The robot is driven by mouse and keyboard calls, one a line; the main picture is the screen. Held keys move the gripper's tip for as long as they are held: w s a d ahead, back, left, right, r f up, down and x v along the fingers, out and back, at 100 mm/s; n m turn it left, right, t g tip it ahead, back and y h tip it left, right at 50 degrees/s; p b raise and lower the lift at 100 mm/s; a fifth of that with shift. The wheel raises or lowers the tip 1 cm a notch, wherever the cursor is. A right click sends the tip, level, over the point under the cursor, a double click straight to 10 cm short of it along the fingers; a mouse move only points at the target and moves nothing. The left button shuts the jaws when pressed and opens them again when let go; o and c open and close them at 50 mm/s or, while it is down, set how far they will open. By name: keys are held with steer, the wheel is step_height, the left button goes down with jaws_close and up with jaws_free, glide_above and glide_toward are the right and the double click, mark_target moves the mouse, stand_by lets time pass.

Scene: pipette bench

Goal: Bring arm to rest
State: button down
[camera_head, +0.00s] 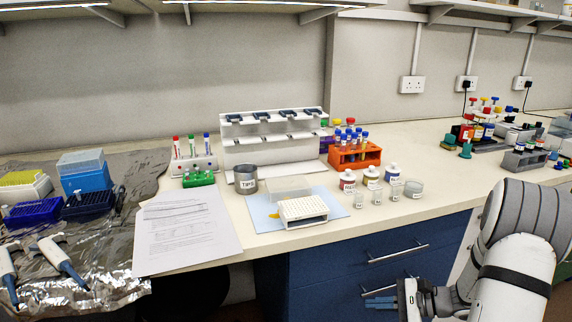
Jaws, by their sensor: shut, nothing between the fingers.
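My arm (515,265) comes in at the lower right of the head view, folded in front of the bench. My gripper (380,301) is low, beside the blue drawer front and below the bench top. Its fingers point left and are shut, with nothing between them. It appears clear of the bench objects. The rest of the gripper body is partly cut off by the bottom edge of the picture.
The bench top (440,195) holds a white tip rack (303,212) on a blue mat, an orange tube rack (355,156), small bottles, a steel beaker (245,179) and papers (187,230). Drawer handles (398,254) stick out near my gripper. Pipettes (63,262) lie on foil at left.

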steer(key=s+a+r+n+h+p, duration=0.2)
steer(key=s+r+n+h+p, duration=0.2)
steer(key=r, duration=0.6)
steer(key=s+a+r+n+g+h+p, duration=0.1)
steer(key=s+a+r+n+h+p, duration=0.2)
steer(key=s+r+n+p, duration=0.3)
steer(key=s+a+r+n+h+p, duration=0.3)
steer(key=s+r+n+h+p, duration=0.2)
steer(key=r, duration=1.1)
steer(key=s+n+h, duration=0.1)
steer(key=s+n, duration=0.1)
steer(key=s, duration=0.1)
steer(key=shift+s+g, duration=0.4)
